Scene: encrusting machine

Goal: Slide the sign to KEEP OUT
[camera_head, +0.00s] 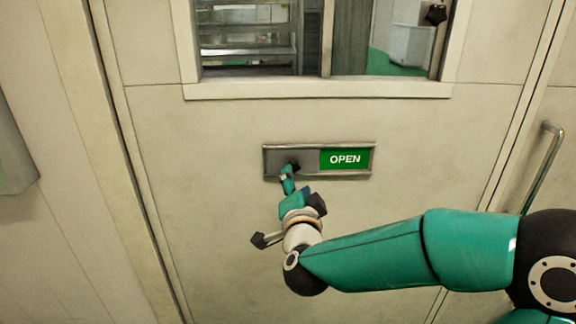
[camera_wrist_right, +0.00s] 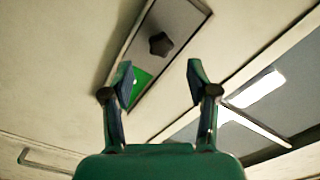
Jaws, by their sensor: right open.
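The sign (camera_head: 318,176) is a grey metal frame on the door below the window. Its green panel (camera_head: 345,159) reads OPEN on the right, and a plain grey slider covers the left part. A dark knob (camera_head: 294,166) sits on the slider, partly hidden by my right gripper (camera_head: 287,181). In the right wrist view the knob (camera_wrist_right: 160,44) looks star-shaped and lies ahead of the open, empty fingers (camera_wrist_right: 159,66), in line with the gap between them. I cannot tell the exact distance. A bit of green panel (camera_wrist_right: 140,83) shows beside one finger. My left gripper is not in view.
A window with a pale sill (camera_head: 320,91) is above the sign. A metal door handle (camera_head: 543,165) stands at the right. A grey box-like thing (camera_head: 14,150) is at the left edge. The door around the sign is flat and clear.

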